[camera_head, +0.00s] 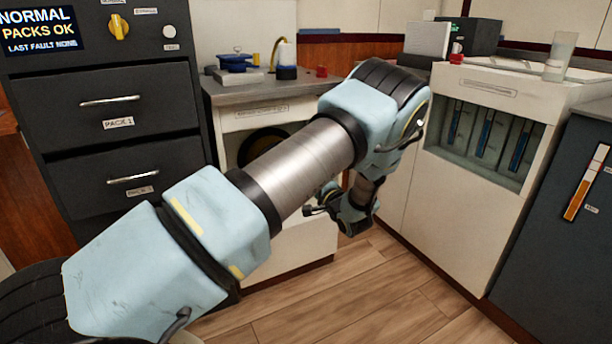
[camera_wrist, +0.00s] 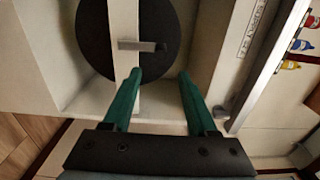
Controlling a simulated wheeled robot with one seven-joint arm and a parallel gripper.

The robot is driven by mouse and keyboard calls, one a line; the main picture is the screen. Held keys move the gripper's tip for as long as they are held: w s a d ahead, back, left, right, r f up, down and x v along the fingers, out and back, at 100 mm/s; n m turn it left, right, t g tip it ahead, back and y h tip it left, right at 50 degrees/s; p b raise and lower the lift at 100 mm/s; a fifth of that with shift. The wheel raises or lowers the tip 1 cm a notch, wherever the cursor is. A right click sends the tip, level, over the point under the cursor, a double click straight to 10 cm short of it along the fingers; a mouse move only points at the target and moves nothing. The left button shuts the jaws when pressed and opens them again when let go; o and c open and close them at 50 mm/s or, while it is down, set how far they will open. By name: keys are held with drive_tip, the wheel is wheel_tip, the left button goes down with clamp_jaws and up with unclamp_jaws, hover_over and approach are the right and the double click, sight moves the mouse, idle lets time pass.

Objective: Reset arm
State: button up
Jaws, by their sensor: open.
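My gripper (camera_wrist: 160,78) shows in the wrist view with its two teal fingers spread apart and nothing between them. It faces a pale cabinet front with a round black disc (camera_wrist: 97,35). A small grey bar-like handle (camera_wrist: 140,45) lies just beyond the fingertips, apart from them as far as I can tell. In the head view my arm reaches across the middle, bent downward at its far end before the cabinet; the fingers are not clearly visible there. The round dark opening or disc (camera_head: 262,143) on the cabinet is partly hidden behind my arm.
A dark drawer unit (camera_head: 110,75) stands at left, its drawers shut. At right are a recessed rack (camera_head: 485,135) and a clear glass (camera_head: 559,57). Wooden floor (camera_head: 370,285) is open below.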

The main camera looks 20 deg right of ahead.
idle(0.4)
drive_tip(key=w+a+r+n+g+h, duration=0.1)
drive_tip(key=w+a+r+n+g, duration=0.1)
drive_tip(key=a+n+g, duration=0.35)
drive_tip(key=w+a+r+n+g+h, duration=0.1)
drive_tip(key=a+r+n+g+h, duration=0.1)
drive_tip(key=a, duration=0.6)
drive_tip(key=s+a+r+n+g, duration=0.3)
drive_tip(key=s+a+n+g, duration=0.1)
drive_tip(key=s+a, duration=0.75)
drive_tip(key=s+a+r+n+g, duration=0.3)
drive_tip(key=s+a+n+g, duration=0.1)
drive_tip(key=s+a, duration=0.8)
drive_tip(key=w+d+p+v, duration=0.1)
drive_tip(key=w+p+v, duration=0.1)
drive_tip(key=p+v, duration=2)
drive_tip(key=shift+d+r+g+y+p, duration=0.35)
drive_tip(key=shift+d+r, duration=0.2)
drive_tip(key=shift+r, duration=0.15)
